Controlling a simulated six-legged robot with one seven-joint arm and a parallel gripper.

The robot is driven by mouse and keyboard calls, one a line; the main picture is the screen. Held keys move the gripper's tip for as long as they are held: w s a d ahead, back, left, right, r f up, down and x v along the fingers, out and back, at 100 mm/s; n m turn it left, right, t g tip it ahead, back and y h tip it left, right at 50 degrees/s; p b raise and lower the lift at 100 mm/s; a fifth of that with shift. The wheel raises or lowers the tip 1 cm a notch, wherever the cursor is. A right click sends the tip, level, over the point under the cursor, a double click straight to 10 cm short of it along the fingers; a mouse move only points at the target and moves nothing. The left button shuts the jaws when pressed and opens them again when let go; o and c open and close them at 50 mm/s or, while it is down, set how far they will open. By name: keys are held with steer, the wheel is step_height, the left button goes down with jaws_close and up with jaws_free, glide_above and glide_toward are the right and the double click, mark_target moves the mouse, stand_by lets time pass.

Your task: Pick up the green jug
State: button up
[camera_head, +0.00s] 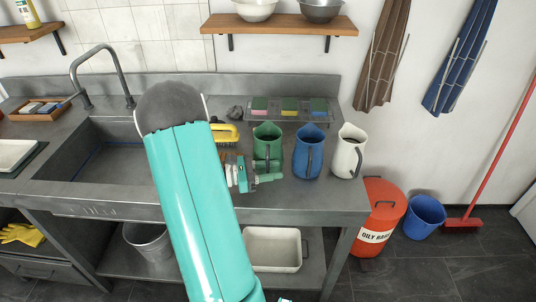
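The green jug (267,132) stands upright on the grey metal counter (330,196), right of the sink. Its open top faces up and its handle side faces me. My gripper (272,170) is low in front of the jug, at the end of my teal arm, and overlaps its lower part in this view. The fingers are small and partly hidden, so I cannot tell whether they touch the jug or its handle, or how far apart they are.
A blue jug (308,150) and a white jug (347,152) stand close to the right of the green one. A yellow brush (228,132) lies left of it. Behind is a rack of sponges (289,107). The sink (110,150) is at the left.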

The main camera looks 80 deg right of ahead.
steer(key=shift+s+d, duration=0.2)
steer(key=shift+s, duration=0.1)
jaws_close()
steer(key=shift+r, duration=0.15)
steer(key=shift+r, duration=0.3)
steer(key=w+a+r, duration=0.5)
steer(key=a+r, duration=0.7)
steer(key=a, duration=0.1)
steer(key=shift+w, duration=0.15)
